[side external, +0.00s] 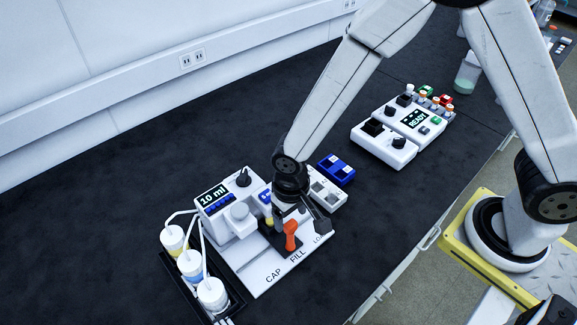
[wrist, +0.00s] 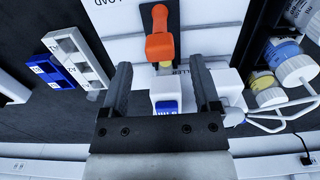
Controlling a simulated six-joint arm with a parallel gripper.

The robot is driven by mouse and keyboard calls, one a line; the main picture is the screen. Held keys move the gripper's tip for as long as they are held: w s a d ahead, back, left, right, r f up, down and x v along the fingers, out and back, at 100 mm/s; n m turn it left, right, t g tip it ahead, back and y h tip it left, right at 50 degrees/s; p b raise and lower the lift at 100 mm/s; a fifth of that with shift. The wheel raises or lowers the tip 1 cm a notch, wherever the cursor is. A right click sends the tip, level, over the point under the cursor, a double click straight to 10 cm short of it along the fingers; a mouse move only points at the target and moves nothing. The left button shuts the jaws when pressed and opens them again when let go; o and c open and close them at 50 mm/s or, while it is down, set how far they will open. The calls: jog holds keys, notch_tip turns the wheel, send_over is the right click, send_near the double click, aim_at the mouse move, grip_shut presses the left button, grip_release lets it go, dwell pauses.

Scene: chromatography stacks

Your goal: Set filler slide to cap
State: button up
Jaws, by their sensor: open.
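The filler slide's orange handle (side external: 291,236) stands up from a black track on the white filler station (side external: 262,284). CAP, FILL and LOAD are printed along the station's front edge. The handle looks nearest FILL, but my gripper hides part of the track. My gripper (side external: 299,216) is over the station, close to the handle. In the wrist view my gripper (wrist: 160,66) is open, with the orange handle (wrist: 160,45) centred between its fingers and just beyond their tips. No contact shows.
White-capped bottles (side external: 190,264) with tubes stand in a black tray at the station's left. A blue block (side external: 336,169) and a white rack (side external: 328,190) lie on its far right. A device reading READY (side external: 393,137) stands farther back.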

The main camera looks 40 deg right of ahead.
aim_at(290, 223)
jog(key=shift+f, duration=1.75)
grip_shut()
